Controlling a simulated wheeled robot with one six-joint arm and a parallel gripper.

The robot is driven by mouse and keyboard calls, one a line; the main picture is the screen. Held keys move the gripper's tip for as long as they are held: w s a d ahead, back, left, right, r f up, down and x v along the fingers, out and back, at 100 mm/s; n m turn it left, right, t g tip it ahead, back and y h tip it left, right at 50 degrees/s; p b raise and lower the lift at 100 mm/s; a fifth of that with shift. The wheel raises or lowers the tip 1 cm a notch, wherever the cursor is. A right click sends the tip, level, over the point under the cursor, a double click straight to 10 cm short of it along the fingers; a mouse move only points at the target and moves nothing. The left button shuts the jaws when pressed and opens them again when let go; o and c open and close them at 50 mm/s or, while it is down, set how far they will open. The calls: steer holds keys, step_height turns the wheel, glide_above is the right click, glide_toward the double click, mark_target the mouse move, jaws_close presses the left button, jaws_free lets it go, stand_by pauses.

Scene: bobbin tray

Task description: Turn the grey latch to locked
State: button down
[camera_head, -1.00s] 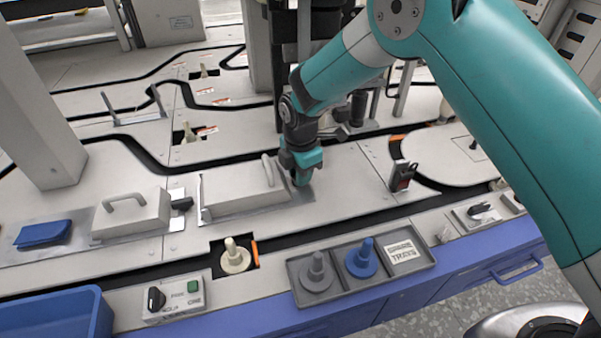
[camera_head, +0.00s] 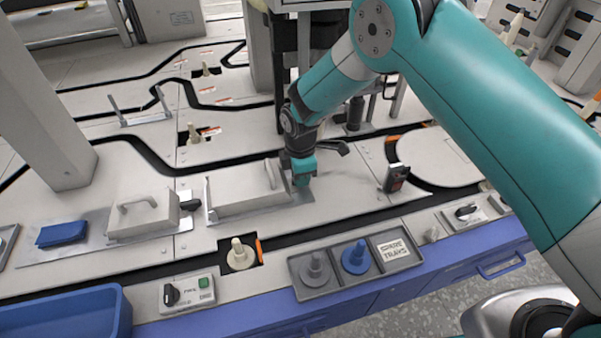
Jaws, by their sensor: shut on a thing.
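My gripper (camera_head: 302,180) points down at the right end of a light grey lidded box (camera_head: 238,203). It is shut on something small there. This is probably the grey latch, but the gripper hides it, so I cannot tell its position. The box's lid is down, with a pale handle (camera_head: 270,173) standing near its right end.
A similar box (camera_head: 143,222) with a dark latch (camera_head: 189,204) stands to the left, beside a blue pad (camera_head: 62,233). In front are a cream bobbin (camera_head: 240,258), a spare tray (camera_head: 301,291) with grey and blue bobbins, and a switch box (camera_head: 187,293).

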steer(key=c, duration=1.1)
jaws_free()
step_height(320, 180, up, 17)
steer(key=p, duration=0.7)
steer(key=shift+r, duration=0.2)
steer(key=shift+r, duration=0.1)
steer(key=s+d+r+m+y, duration=0.2)
steer(key=s+d+r+m, duration=0.2)
steer(key=s+r, duration=0.5)
steer(key=s+d+r+m+y, duration=0.1)
steer(key=s+d+r+m, duration=0.35)
steer(key=s+r, duration=0.45)
steer(key=s+d+r+m+y+p, duration=0.1)
steer(key=s+r+m, duration=0.1)
steer(key=s, duration=0.4)
steer(key=s+d+r+m, duration=0.1)
steer(key=s+r+m, duration=0.15)
steer(key=s, duration=0.35)
steer(key=r+p, duration=2.4)
steer(key=p, duration=0.1)
steer(key=w+r+p, duration=0.1)
steer(key=r+p, duration=1.1)
steer(key=shift+r, duration=0.1)
